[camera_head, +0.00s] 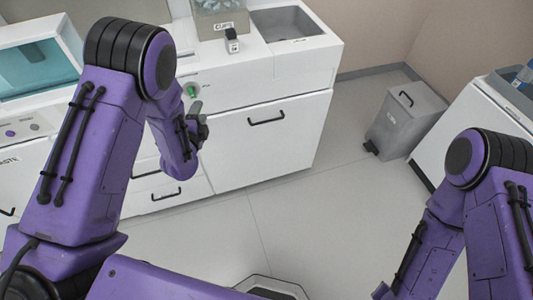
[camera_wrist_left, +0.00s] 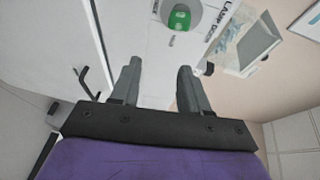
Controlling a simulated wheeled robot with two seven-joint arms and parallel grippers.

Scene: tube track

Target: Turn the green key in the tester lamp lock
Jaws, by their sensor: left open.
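The green key (camera_head: 192,90) sits in a round lock on the front of the white counter, just above and beyond my left gripper. In the left wrist view, the green key (camera_wrist_left: 179,19) shows at the top centre inside a pale round surround, past the fingertips. My left gripper (camera_head: 196,118) is open and empty; its two fingers in the left wrist view (camera_wrist_left: 158,68) stand apart with nothing between them and do not touch the key. A partly readable "LAMP" label (camera_wrist_left: 222,30) is beside the lock. My right arm shows at the lower right, but its gripper is outside the frame.
The white counter (camera_head: 268,135) has black drawer handles (camera_head: 266,117). On top are a sink (camera_head: 287,24), a small dark-topped container (camera_head: 232,40) and a box labelled "CUPS" (camera_head: 218,18). A grey bin (camera_head: 405,120) stands on the right. Floor between is clear.

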